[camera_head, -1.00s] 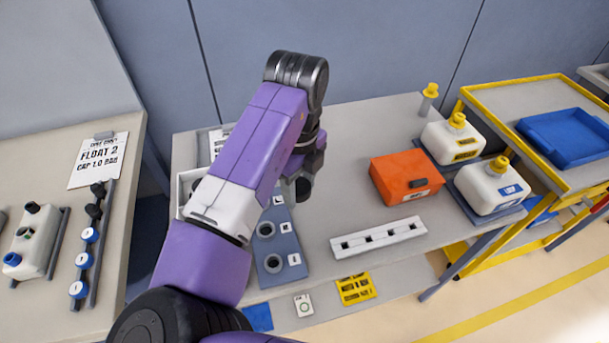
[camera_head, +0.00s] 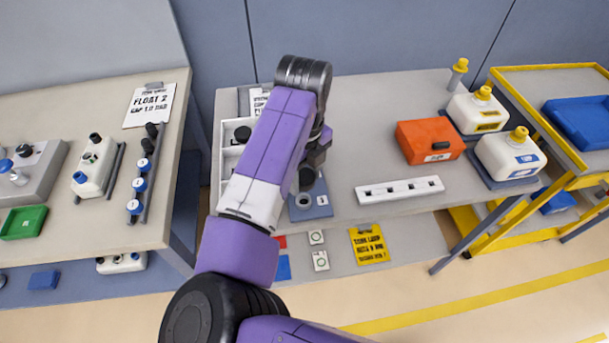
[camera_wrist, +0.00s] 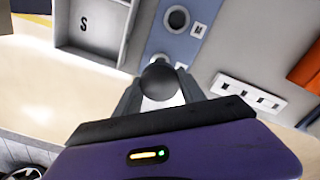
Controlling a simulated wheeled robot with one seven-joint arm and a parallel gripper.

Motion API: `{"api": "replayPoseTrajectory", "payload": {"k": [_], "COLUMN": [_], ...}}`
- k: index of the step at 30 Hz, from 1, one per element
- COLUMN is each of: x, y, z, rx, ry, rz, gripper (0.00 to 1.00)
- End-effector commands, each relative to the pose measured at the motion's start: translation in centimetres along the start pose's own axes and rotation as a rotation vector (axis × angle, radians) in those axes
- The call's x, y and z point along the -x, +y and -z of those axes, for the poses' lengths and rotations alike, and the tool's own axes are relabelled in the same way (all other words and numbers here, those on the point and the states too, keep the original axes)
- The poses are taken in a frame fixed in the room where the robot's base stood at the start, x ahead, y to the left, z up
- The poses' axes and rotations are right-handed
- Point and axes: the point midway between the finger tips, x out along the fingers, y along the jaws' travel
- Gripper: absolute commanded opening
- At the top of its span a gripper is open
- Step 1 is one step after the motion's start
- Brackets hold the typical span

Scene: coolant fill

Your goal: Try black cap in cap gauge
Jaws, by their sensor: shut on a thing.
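My gripper (camera_wrist: 160,92) is shut on a black cap (camera_wrist: 159,78), whose round dark top shows between the fingers in the wrist view. In the head view the cap (camera_head: 306,178) hangs below my wrist, in front of the cap gauge. The cap gauge is a blue-grey plate (camera_head: 322,205) with round grey sockets and small white labels. One socket (camera_head: 303,201) shows just below the cap; my arm hides much of the plate. In the wrist view the gauge (camera_wrist: 190,12) lies beyond the cap, with a dark-centred socket (camera_wrist: 177,18). The cap appears apart from that socket.
A white compartment tray (camera_head: 226,160) stands left of the gauge, with a black cap (camera_head: 242,134) in it. A white slotted strip (camera_head: 400,190), an orange box (camera_head: 430,140) and two white canisters (camera_head: 478,112) lie to the right. The table between is clear.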

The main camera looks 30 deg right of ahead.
Motion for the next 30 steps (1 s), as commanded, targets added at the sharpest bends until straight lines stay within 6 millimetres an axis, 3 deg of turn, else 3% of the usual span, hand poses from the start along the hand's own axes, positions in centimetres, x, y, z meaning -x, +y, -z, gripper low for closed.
{"api": "replayPoseTrajectory", "payload": {"k": [21,30], "x": [-5.1,-5.4], "y": [0.0,0.0], "z": [0.0,0.0], "rx": [0.000,0.000], "ry": [0.001,0.000], "rz": [0.001,0.000], "gripper": [0.09,0.09]}}
